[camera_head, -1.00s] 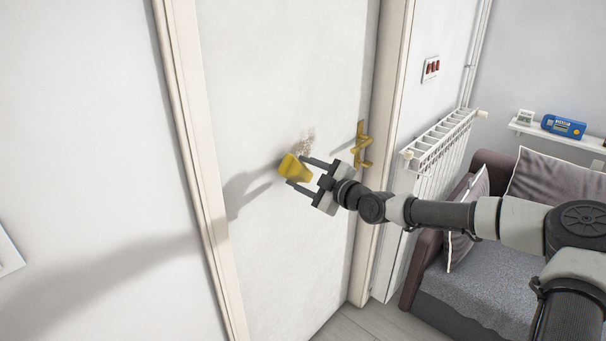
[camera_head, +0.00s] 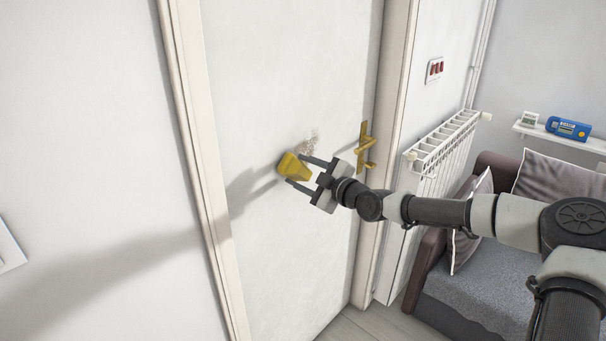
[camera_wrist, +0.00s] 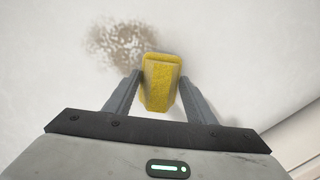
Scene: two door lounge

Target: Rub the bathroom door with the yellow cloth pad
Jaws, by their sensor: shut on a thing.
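The yellow cloth pad (camera_head: 293,167) is held between the fingers of my gripper (camera_head: 303,173), which is shut on it. The pad also shows in the wrist view (camera_wrist: 160,82), upright between the two fingers (camera_wrist: 160,98). The white bathroom door (camera_head: 285,255) stands behind it, closed in its frame. A brownish speckled smudge (camera_head: 311,142) is on the door, just above and right of the pad. In the wrist view the smudge (camera_wrist: 122,42) lies up and left of the pad. I cannot tell whether the pad touches the door.
A brass door handle (camera_head: 366,147) sticks out right of my gripper. A white radiator (camera_head: 437,155), a red-switched wall plate (camera_head: 434,70), a sofa (camera_head: 500,270) and a shelf with a blue device (camera_head: 567,128) are farther right. Plain wall (camera_head: 90,130) is at left.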

